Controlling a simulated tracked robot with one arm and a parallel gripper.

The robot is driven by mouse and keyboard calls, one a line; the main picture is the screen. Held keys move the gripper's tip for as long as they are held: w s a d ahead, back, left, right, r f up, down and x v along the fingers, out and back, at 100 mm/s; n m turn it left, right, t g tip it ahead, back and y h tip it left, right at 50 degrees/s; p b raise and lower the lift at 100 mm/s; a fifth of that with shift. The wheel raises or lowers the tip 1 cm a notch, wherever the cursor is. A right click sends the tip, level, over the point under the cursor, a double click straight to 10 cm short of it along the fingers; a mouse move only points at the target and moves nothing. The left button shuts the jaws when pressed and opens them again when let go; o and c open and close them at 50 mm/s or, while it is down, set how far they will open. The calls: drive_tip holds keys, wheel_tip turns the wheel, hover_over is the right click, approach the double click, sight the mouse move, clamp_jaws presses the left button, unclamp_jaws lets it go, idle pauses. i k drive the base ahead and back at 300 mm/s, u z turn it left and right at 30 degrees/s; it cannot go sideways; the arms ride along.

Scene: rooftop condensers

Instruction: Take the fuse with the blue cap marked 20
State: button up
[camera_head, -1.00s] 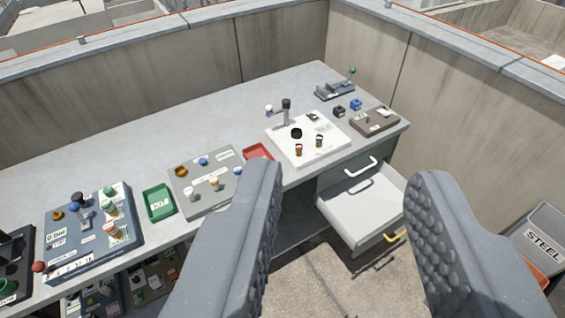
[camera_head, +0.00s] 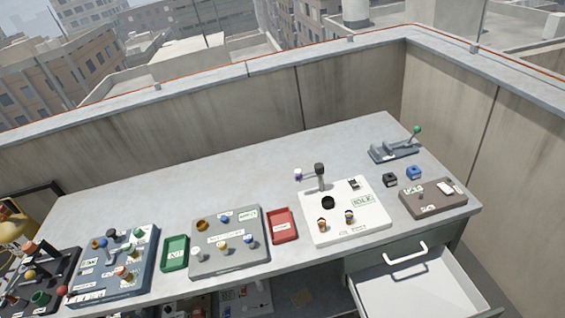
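I cannot make out any mark 20. On the grey panel (camera_head: 236,264) at the middle left of the bench, a small blue-topped piece (camera_head: 248,239) stands beside a yellow-topped one (camera_head: 222,246) and a pale one (camera_head: 198,256). Another small blue piece (camera_head: 225,217) is near the panel's back edge. Which of these, if any, is the fuse I cannot tell. My gripper does not show in the current view.
A green tray (camera_head: 174,266) and a red tray (camera_head: 271,214) flank the panel. A white board (camera_head: 345,235), a brown box (camera_head: 425,208), blue and black blocks and a green-knobbed lever are right. A drawer (camera_head: 400,299) stands open. Darker boards are left. The bench's back is clear.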

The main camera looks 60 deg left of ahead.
sight(248, 238)
drive_tip(key=u, duration=0.35)
drive_tip(key=i, duration=0.9)
drive_tip(key=u, duration=0.65)
